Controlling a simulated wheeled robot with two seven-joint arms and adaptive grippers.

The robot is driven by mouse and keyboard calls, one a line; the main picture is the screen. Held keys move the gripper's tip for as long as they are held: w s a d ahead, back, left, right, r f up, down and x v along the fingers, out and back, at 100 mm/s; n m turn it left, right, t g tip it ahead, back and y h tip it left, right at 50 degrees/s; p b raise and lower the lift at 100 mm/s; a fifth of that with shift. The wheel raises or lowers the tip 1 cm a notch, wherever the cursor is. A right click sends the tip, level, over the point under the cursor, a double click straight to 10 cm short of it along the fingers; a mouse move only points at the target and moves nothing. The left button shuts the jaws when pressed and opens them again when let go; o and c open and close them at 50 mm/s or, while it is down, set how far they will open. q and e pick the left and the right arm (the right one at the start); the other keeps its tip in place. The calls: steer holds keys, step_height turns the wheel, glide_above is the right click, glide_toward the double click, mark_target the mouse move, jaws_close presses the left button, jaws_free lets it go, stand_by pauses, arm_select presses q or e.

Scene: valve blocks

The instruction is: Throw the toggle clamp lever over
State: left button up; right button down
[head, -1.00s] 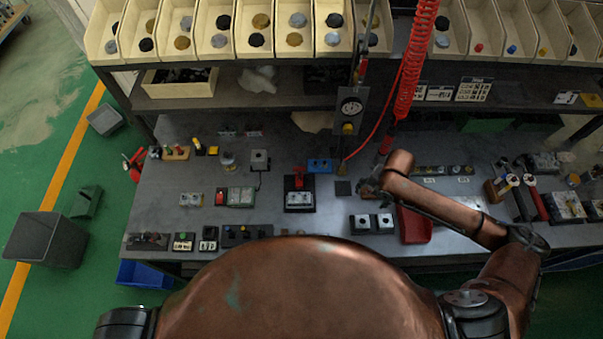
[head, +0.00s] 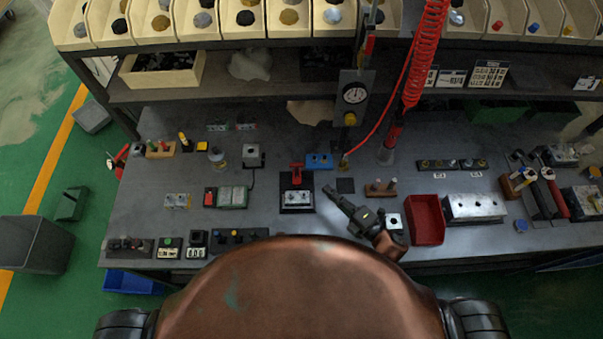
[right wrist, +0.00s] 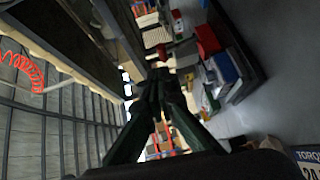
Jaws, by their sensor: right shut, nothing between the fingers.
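The toggle clamp (head: 297,201) sits on a dark base near the middle of the bench in the head view. Its red lever (head: 297,168) shows at the far side of the clamp, with a crosspiece at its top. My right gripper (head: 327,190) is just right of the clamp, its fingers pointing up and left, apart from the lever as far as I can see. It is shut and empty. In the right wrist view its closed fingers (right wrist: 158,80) meet, and the clamp is not seen there. My left gripper is out of view.
A red tray (head: 425,220) and a grey metal block (head: 474,208) lie to the right. A blue block (head: 319,161) and a gauge panel (head: 354,97) stand behind the clamp. A green-grey box (head: 232,197) is to its left, with bare bench between.

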mark_target(297, 169)
steer(key=shift+s+a+f+n+g+y, duration=0.15)
steer(key=shift+s+a+y, duration=0.15)
steer(key=shift+s, duration=0.25)
steer(key=shift+s+a+f+n+g+y, duration=0.1)
steer(key=shift+s+a+f+n+y, duration=0.1)
steer(key=shift+s+a, duration=0.25)
steer(key=shift+s+a+f+n+g+y, duration=0.15)
steer(key=shift+s+a+y, duration=0.1)
steer(key=shift+s, duration=0.4)
steer(key=x, duration=0.9)
steer(key=shift+w+r+p, duration=0.1)
steer(key=shift+r+p, duration=0.05)
steer(key=shift+p, duration=0.15)
steer(key=shift+w+a+f, duration=0.1)
steer(key=shift+w+a, duration=0.05)
steer(key=shift+w, duration=1)
steer(key=shift+w+a+f, duration=0.15)
steer(key=shift+w+a, duration=0.05)
steer(key=shift+w, duration=0.95)
